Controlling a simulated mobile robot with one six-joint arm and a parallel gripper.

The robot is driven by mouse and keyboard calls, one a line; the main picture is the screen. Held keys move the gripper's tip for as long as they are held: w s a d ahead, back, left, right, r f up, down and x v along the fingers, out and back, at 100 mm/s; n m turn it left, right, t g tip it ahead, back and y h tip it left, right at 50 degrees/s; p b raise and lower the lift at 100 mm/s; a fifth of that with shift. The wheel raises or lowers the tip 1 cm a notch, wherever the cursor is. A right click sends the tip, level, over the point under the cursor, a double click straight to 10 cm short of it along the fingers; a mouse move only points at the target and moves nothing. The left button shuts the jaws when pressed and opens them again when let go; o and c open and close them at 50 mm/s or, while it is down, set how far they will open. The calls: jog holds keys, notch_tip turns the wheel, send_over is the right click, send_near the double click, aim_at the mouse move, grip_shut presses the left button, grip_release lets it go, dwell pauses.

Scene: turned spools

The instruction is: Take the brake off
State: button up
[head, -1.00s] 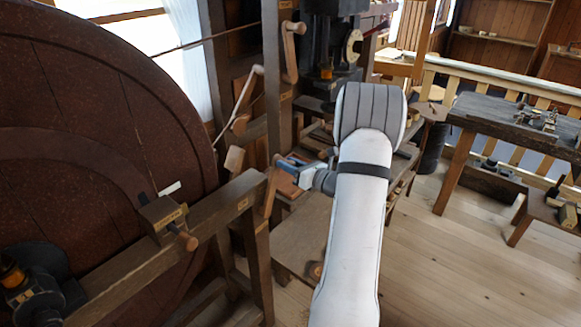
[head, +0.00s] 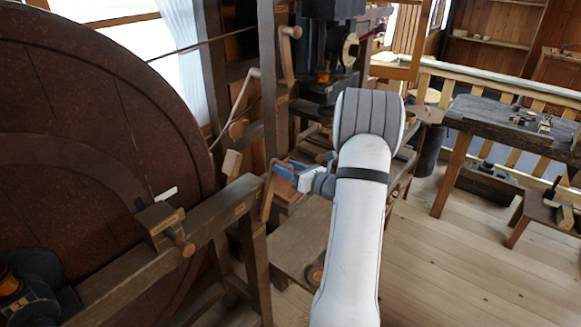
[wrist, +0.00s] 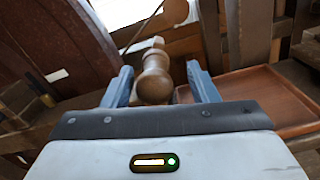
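A turned wooden handle (wrist: 155,78) points toward the camera in the wrist view. My gripper (wrist: 160,85) is open, its blue fingers on either side of the handle, with a gap visible at each side. In the head view my gripper (head: 282,170) is by the top of a tilted wooden lever (head: 267,197) at the end of the dark beam (head: 215,207). Whether this lever is the brake I cannot tell for certain. The large reddish-brown wheel (head: 100,110) stands to the left. Its contact with any brake part is not clear.
A wooden block with a round peg (head: 165,225) sits on the beam beside the wheel. Other wooden levers (head: 288,55) are on the posts behind. A reddish tray (wrist: 265,97) is right of the gripper in the wrist view. Open floor (head: 440,265) lies to the right.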

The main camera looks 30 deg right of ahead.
jog(key=b+v, duration=0.2)
jog(key=v, duration=0.5)
jog(key=shift+s+d, duration=0.15)
jog(key=shift+s, duration=0.25)
